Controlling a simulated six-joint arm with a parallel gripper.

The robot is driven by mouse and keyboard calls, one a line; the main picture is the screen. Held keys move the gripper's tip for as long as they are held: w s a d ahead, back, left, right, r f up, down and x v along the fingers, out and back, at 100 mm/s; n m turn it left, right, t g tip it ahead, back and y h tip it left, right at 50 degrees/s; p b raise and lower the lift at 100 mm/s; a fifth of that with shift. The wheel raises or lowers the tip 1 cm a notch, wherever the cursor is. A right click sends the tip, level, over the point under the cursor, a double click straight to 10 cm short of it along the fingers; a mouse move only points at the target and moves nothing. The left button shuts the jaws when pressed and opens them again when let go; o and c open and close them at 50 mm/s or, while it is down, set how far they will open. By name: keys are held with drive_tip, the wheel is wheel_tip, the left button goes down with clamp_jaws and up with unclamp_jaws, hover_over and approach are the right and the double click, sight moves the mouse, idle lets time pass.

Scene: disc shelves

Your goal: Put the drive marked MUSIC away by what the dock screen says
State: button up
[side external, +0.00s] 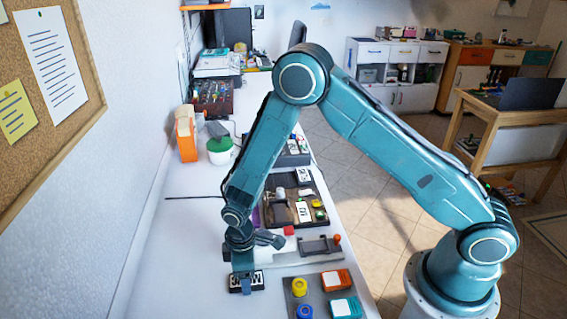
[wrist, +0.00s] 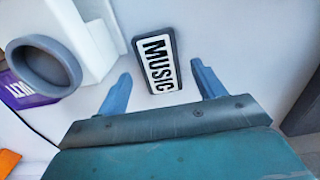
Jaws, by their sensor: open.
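The drive marked MUSIC (wrist: 157,60) is a dark slab with a white label, lying on the white bench in the wrist view. My gripper (wrist: 161,72) is open, with one blue finger on each side of the drive and a gap to both. In the side external view my gripper (side external: 246,284) is low over the near part of the bench, and a small dark item with white marks, likely the drive (side external: 234,283), shows around it. I cannot make out a dock screen or its words in either view.
A grey tray (side external: 318,304) with yellow and blue round pieces and orange and teal blocks is to the right. A grey fixture with a red knob (side external: 337,239) and a dark divided tray (side external: 282,222) stand behind. A grey ring (wrist: 45,66) and a purple labelled piece (wrist: 28,93) are left in the wrist view.

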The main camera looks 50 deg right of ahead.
wheel_tip(320, 180, up, 10)
drive_tip(key=shift+r, duration=0.2)
idle(0.3)
idle(0.4)
drive_tip(key=s+d+r+m+t, duration=0.15)
drive_tip(key=s+d+r, duration=0.25)
drive_tip(key=r, duration=0.5)
drive_tip(key=s+d+r+m+t, duration=0.1)
drive_tip(key=s+d+r+m, duration=0.25)
drive_tip(key=r, duration=0.65)
drive_tip(key=s+d+r+m+t, duration=0.1)
drive_tip(key=s+d+r, duration=0.2)
drive_tip(key=s, duration=0.4)
drive_tip(key=s+d+r+m+t, duration=0.2)
drive_tip(key=s+d+r, duration=0.1)
drive_tip(key=s, duration=0.3)
drive_tip(key=shift+s+r+m, duration=0.3)
drive_tip(key=shift+s+r, duration=0.05)
drive_tip(key=shift+s, duration=0.05)
drive_tip(key=shift+o, duration=0.4)
drive_tip(key=shift+s+d, duration=0.15)
drive_tip(key=shift+s, duration=0.6)
